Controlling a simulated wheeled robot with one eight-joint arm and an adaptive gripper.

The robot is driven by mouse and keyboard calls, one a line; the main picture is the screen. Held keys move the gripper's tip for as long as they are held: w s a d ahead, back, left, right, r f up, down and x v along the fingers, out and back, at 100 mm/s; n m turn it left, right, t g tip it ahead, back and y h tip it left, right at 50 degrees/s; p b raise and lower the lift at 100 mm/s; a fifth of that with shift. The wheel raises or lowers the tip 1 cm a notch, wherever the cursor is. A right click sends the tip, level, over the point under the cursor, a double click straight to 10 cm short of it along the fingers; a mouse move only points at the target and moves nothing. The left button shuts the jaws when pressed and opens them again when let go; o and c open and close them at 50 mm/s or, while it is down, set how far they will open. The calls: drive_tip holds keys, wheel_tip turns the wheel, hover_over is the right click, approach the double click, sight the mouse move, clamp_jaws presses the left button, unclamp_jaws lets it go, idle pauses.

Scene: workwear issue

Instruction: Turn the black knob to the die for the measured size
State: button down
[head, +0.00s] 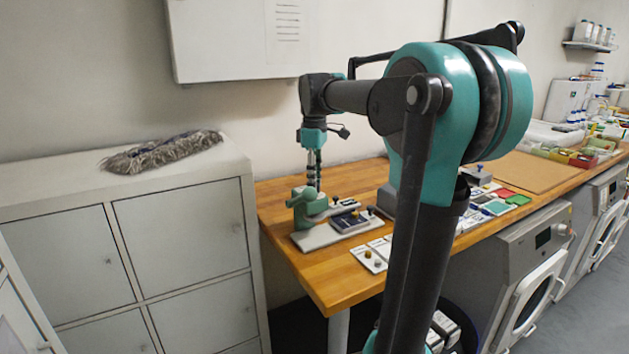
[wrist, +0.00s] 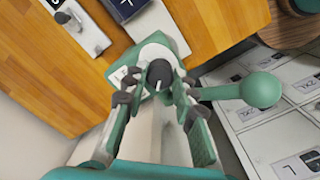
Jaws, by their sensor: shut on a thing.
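The black knob (wrist: 160,73) sits on top of the green press (wrist: 155,50) in the wrist view, with a pale pointer line on it. My gripper (wrist: 156,88) is shut on the knob, one finger on each side. Finger pads partly cover the dial face, so I cannot read its marks. In the head view, my gripper (head: 313,182) reaches straight down onto the green press (head: 310,207) at the left end of the wooden bench; the knob is hidden there. A green ball-ended lever (wrist: 260,90) sticks out of the press.
A dark blue box (head: 350,222) lies in front of the press. A grey plate with small knobs (wrist: 80,24) lies close by. White cards (head: 372,254) lie on the bench (head: 325,280). A white cabinet (head: 185,250) stands left, with a grey mop head (head: 160,152) on top.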

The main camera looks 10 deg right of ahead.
drive_tip(key=shift+n, duration=0.3)
drive_tip(key=c, duration=1.2)
unclamp_jaws()
wheel_tip(320, 180, up, 12)
